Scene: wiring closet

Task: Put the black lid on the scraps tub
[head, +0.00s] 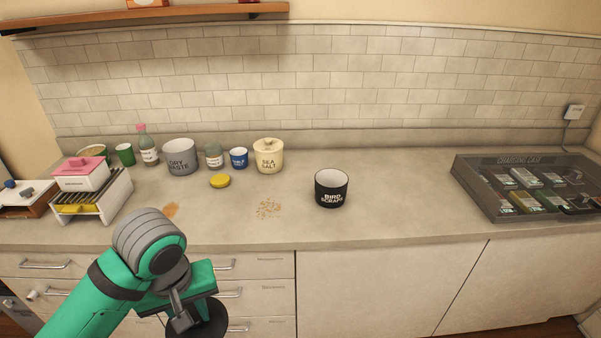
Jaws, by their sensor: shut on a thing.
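The scraps tub (331,199) is a black round tub with white lettering that reads "BIRD SCRAPS". It stands upright on the counter right of the middle, and its white inside shows at the open top. My gripper (190,306) is low in the head view, in front of the counter's front edge, left of the tub and apart from it. It is shut on the black lid (212,323), a dark round disc. My gripper hides part of the lid, and the frame's bottom edge cuts it off.
Left of the tub lie scattered crumbs (269,208) and a yellow lid (220,181). A cream sea salt jar (268,158) and several other containers stand along the back. A dark charging case (468,187) is at right. Counter around the tub is clear.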

